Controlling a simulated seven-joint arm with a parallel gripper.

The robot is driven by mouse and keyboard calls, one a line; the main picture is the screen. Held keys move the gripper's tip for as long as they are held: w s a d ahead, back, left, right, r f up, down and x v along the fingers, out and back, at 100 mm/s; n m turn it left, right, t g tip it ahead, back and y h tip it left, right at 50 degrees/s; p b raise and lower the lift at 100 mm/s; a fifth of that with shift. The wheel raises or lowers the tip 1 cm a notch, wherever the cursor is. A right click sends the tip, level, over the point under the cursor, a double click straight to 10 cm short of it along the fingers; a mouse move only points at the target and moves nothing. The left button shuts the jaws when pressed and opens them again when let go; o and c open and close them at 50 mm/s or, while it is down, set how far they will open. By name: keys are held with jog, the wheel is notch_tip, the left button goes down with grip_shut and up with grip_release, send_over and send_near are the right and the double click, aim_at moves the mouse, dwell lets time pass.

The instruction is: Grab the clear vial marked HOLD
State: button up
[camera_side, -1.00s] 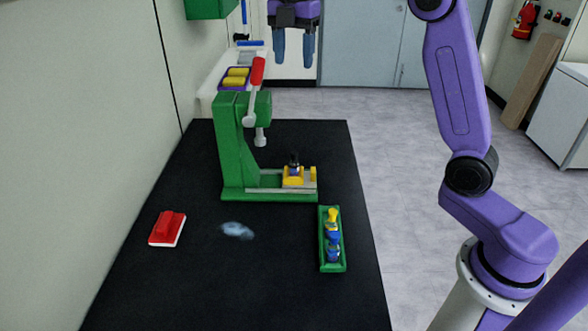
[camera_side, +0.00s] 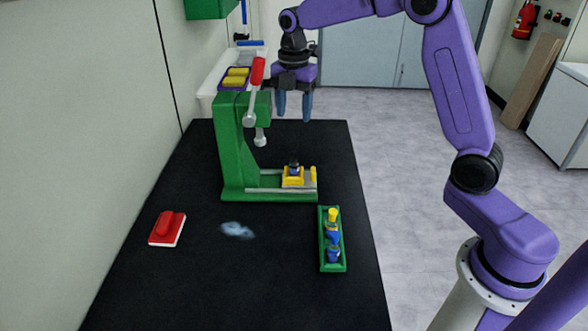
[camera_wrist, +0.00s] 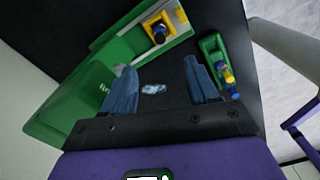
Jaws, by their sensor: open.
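No lettering reading HOLD is legible on any vial. A small dark-topped vial (camera_side: 294,167) stands in a yellow holder (camera_side: 291,182) on the base of the green press; it also shows in the wrist view (camera_wrist: 159,35). Several small blue and yellow pieces, perhaps vials (camera_side: 333,237), sit in a narrow green tray (camera_side: 344,267) at the right. Their bodies are too small to tell clear from coloured. My gripper (camera_side: 293,118) is open and empty, fingers down, high above the table near the press. Its spread fingers (camera_wrist: 160,82) also show in the wrist view.
The green press (camera_side: 232,150) with its red-handled lever (camera_side: 257,72) rises close to my gripper. A red and white block (camera_side: 167,229) and a pale bluish smear (camera_side: 237,230) lie on the black table (camera_side: 250,290). The table's front is clear.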

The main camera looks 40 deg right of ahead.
aim_at(294, 153)
notch_tip(294, 153, down, 15)
jog(key=shift+f, duration=0.15)
dwell(0.5)
grip_shut()
